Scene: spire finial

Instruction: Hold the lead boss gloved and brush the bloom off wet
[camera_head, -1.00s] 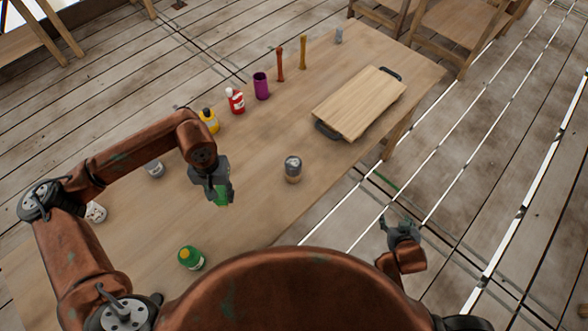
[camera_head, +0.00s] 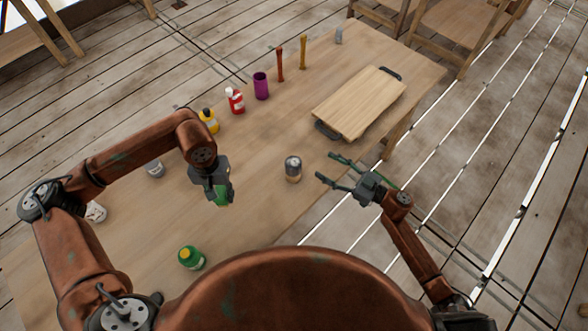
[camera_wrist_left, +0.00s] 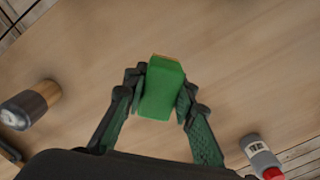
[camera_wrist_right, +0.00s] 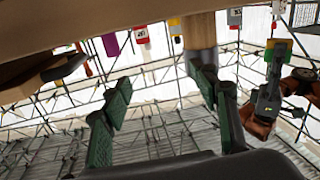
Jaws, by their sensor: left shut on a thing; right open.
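My left gripper (camera_head: 218,189) is shut on a green block (camera_wrist_left: 161,92) with a thin orange-brown edge, held over the table. A short cylinder (camera_head: 293,168), part dark grey and part wood-brown, stands on the table between my grippers. It may be the lead boss. It also shows at the left of the left wrist view (camera_wrist_left: 30,105). My right gripper (camera_head: 328,168) is open and empty to its right, near the table's edge, fingers toward it and apart from it. In the right wrist view the cylinder (camera_wrist_right: 201,55) is beyond the open fingers. I cannot make out a glove or bloom.
A wooden board (camera_head: 360,103) with dark handles lies at the right of the table. A red bottle (camera_head: 235,101), purple cup (camera_head: 261,86) and two upright sticks line the far side. Table around the cylinder is clear.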

